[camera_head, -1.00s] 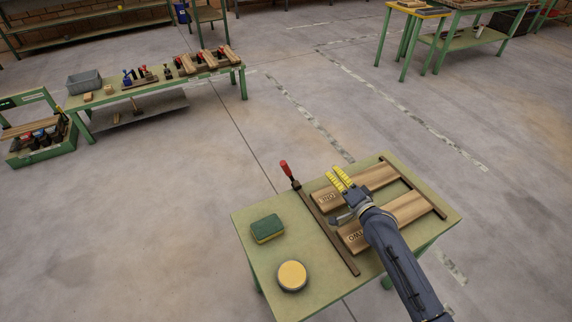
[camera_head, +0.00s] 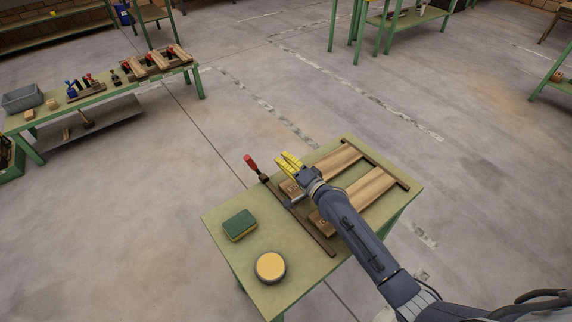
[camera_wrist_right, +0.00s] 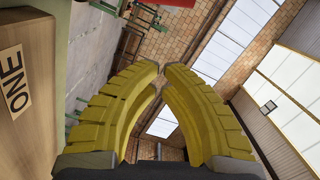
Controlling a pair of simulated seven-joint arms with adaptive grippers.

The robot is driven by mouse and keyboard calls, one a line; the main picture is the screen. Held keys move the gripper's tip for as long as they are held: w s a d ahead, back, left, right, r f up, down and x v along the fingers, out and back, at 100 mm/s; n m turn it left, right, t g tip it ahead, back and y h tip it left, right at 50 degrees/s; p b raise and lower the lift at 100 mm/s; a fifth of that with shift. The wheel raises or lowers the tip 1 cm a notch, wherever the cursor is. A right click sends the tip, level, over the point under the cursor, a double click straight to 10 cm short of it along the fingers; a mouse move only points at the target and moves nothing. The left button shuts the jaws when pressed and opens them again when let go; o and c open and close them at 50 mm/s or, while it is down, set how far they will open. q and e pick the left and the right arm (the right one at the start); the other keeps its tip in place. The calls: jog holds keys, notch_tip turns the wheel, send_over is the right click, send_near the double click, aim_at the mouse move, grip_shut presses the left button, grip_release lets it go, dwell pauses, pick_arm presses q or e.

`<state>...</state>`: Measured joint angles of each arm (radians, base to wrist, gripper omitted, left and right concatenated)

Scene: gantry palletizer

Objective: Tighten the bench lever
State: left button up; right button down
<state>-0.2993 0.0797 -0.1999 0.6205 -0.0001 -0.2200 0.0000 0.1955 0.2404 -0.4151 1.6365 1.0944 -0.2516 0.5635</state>
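A long dark clamp bar (camera_head: 312,232) lies across the green bench (camera_head: 225,262). It has a red handle (camera_head: 251,162) at its far left end, which I take to be the bench lever. Two wooden boards (camera_head: 362,190) lie right of the bar, partly hidden by my right arm. My right gripper (camera_head: 287,161), with yellow fingers, is above the nearer end of the far board, right of the red handle and apart from it. In the right wrist view its fingertips (camera_wrist_right: 160,68) nearly meet with nothing between them. A board marked ONE (camera_wrist_right: 22,80) shows at the left there. My left gripper is out of view.
A green and yellow sponge (camera_head: 240,225) and a round yellow-topped tin (camera_head: 270,267) stand on the bench's left part. A second dark bar (camera_head: 376,165) edges the boards' far end. A low bench (camera_head: 110,93) with tools stands far left. Open floor lies between.

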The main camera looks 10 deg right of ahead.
aim_at(254, 166)
jog(key=w+a+f, duration=0.1)
jog(key=w+a, duration=0.2)
jog(key=a, duration=0.3)
jog(key=shift+w+a+f, duration=0.2)
jog(key=shift+w+a, duration=0.1)
jog(key=shift+a, duration=0.05)
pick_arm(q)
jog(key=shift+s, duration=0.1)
